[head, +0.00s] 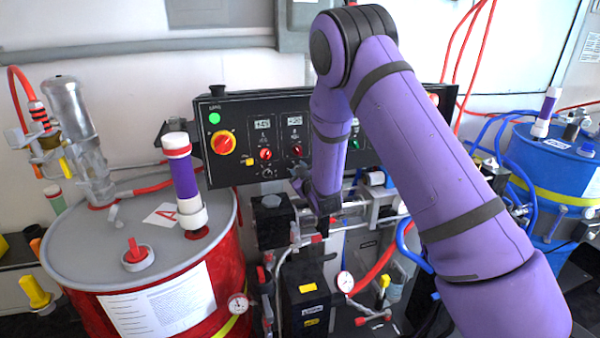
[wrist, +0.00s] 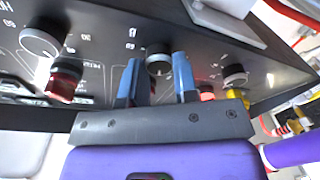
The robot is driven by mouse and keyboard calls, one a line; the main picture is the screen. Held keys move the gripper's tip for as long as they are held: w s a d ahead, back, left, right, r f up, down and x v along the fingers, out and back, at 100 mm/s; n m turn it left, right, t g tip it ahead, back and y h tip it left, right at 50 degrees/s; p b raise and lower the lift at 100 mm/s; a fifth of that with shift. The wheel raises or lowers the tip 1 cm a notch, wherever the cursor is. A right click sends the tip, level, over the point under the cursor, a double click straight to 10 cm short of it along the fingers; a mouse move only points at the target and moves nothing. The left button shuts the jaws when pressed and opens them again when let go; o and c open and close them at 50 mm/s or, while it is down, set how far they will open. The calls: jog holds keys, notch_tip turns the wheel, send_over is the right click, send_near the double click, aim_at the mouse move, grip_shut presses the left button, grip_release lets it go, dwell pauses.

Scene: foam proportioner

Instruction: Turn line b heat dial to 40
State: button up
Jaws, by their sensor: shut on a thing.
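The black control panel (head: 225,170) stands at the back in the head view, with two lit displays above red knobs. My gripper (head: 299,173) is at its lower middle, just below the second display's red knob (head: 297,151). In the wrist view my gripper (wrist: 157,75) has its two blue fingers on either side of a round dial (wrist: 158,58) with a pale scale ring, and is shut on it. I take this for the line b heat dial; its name is not readable. The fingers hide the dial's sides, and its pointer setting cannot be read.
Another dial (wrist: 42,40) with a red knob (wrist: 65,80) is to the left in the wrist view, and a third dial (wrist: 235,75) to the right. A red drum (head: 85,245) stands left, a blue drum (head: 560,170) right. Pipes and hoses crowd below the panel.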

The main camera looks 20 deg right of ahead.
jog(key=shift+n+y, duration=0.3)
jog(key=shift+n, duration=1)
jog(key=o, duration=0.9)
jog(key=shift+o, duration=0.2)
jog(key=shift+s, duration=0.1)
jog(key=s+d, duration=0.1)
jog(key=s, duration=0.9)
jog(key=shift+s+d+r, duration=0.2)
jog(key=shift+s, duration=0.1)
